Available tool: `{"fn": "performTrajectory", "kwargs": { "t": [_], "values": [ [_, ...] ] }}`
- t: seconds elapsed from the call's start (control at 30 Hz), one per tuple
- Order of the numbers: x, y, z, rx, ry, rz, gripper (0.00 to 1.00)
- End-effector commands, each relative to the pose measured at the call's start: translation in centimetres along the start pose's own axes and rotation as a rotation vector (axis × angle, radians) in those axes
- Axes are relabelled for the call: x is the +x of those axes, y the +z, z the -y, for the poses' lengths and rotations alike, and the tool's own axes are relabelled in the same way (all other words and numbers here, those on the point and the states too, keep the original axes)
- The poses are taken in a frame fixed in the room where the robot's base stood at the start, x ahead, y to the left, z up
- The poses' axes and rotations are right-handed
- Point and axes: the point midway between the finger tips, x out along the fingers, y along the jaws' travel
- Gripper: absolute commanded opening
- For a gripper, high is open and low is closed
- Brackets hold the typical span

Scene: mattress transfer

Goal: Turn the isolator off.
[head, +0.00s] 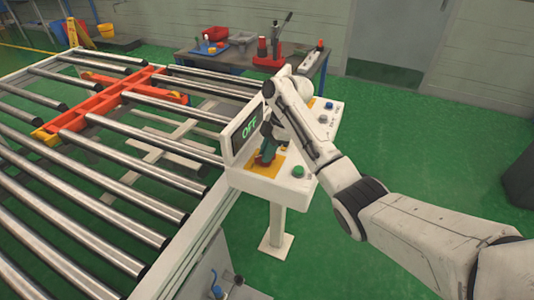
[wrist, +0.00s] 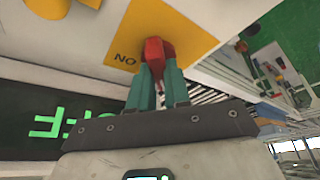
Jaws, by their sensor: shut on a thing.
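The isolator's red handle (wrist: 154,52) stands on a yellow plate (wrist: 185,28) in the wrist view, with the letters "NO" seen beside it. My gripper (wrist: 156,72) has its two green fingers shut on this red handle. In the head view the gripper (head: 266,152) reaches down to the yellow plate (head: 264,168) on the white control panel (head: 270,184), and the handle is mostly hidden by it. The panel's dark display (head: 248,128) reads "OFF" in green. It also shows upside down in the wrist view (wrist: 60,124).
A roller conveyor (head: 100,200) with an orange frame (head: 105,105) runs along the left. A workbench (head: 190,60) with tools stands behind. The green floor at right is clear.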

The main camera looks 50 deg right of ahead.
Motion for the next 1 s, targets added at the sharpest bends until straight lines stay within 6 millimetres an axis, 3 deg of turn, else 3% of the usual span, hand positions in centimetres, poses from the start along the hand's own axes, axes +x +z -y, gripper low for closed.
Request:
{"fn": "performTrajectory", "kwargs": {
  "t": [0.57, 0.6, 0.83, 1.0],
  "values": [
    [-0.09, -0.06, -0.07, -0.032, -0.011, 0.001, 0.0],
    [-0.09, -0.06, -0.07, -0.032, -0.011, 0.001, 0.2],
    [-0.05, -0.04, -0.05, -0.03, -0.011, 0.001, 0.42],
    [-0.03, -0.02, -0.04, -0.029, -0.011, 0.001, 0.43]
  ]
}}
